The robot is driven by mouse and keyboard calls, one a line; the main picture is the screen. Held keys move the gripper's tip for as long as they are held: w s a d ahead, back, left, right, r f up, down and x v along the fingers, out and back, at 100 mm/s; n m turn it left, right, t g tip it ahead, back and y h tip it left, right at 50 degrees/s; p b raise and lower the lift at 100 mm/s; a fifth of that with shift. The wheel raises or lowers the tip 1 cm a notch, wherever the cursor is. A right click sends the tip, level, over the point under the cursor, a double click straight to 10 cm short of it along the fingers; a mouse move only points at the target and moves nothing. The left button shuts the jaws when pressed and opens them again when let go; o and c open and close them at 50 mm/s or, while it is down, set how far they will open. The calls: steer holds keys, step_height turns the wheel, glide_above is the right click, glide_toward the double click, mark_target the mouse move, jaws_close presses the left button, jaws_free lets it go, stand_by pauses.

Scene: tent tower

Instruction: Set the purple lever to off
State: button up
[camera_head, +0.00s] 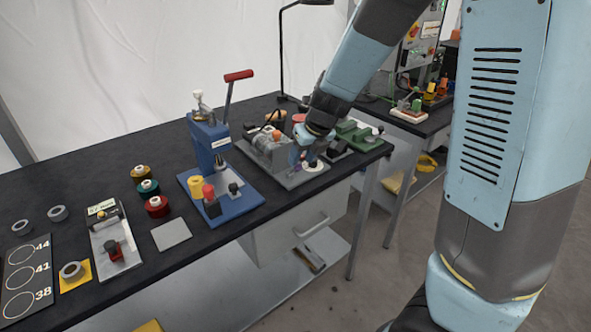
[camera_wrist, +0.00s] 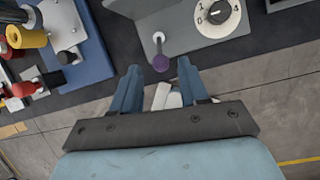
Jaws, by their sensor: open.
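In the head view the grey device (camera_head: 262,152) sits near the right end of the dark bench. My gripper (camera_head: 306,140) hangs over it and partly hides the lever.
A blue press (camera_head: 215,165) with a red-handled arm stands left of the device. A green vise (camera_head: 357,137) is close on its right. A lamp pole (camera_head: 281,60) rises behind. Spools and small fixtures fill the bench's left part. Open floor lies in front.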

mark_target(295, 169)
steer(key=shift+x, duration=3.05)
steer(key=shift+c, duration=0.2)
jaws_close()
